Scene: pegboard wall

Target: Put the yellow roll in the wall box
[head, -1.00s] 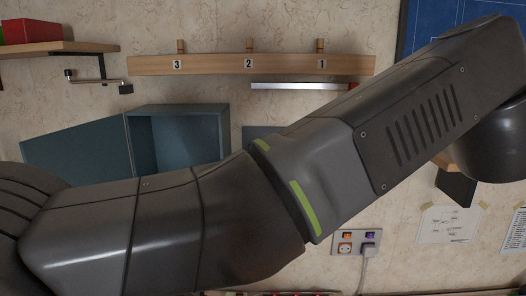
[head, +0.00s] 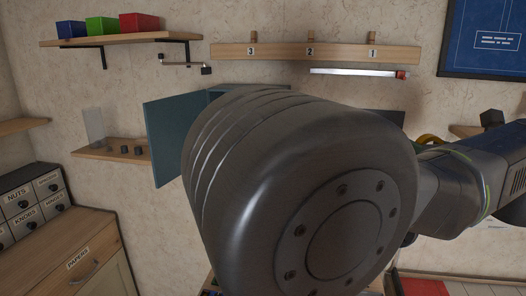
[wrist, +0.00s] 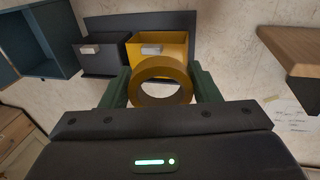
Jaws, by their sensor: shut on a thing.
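My gripper (wrist: 161,86) is shut on the yellow roll (wrist: 161,68), a thick ring held between two green fingers with its hole facing the wrist camera. In the head view a bit of the yellow roll (head: 428,139) shows behind my arm; the fingers are hidden there. Past the roll in the wrist view, a yellow wall box (wrist: 173,53) and a dark grey wall box (wrist: 100,58) with pale labels hang side by side on a dark panel (wrist: 140,22). The roll overlaps the yellow box's lower front in the picture. I cannot tell the gap between them.
A teal cabinet (wrist: 42,42) stands open left of the boxes; its door (head: 168,140) swings out left. A peg rail (head: 315,52) and a shelf with coloured bins (head: 120,40) are higher up. A wooden shelf (wrist: 296,48) juts out at right. Drawers (head: 30,205) stand lower left.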

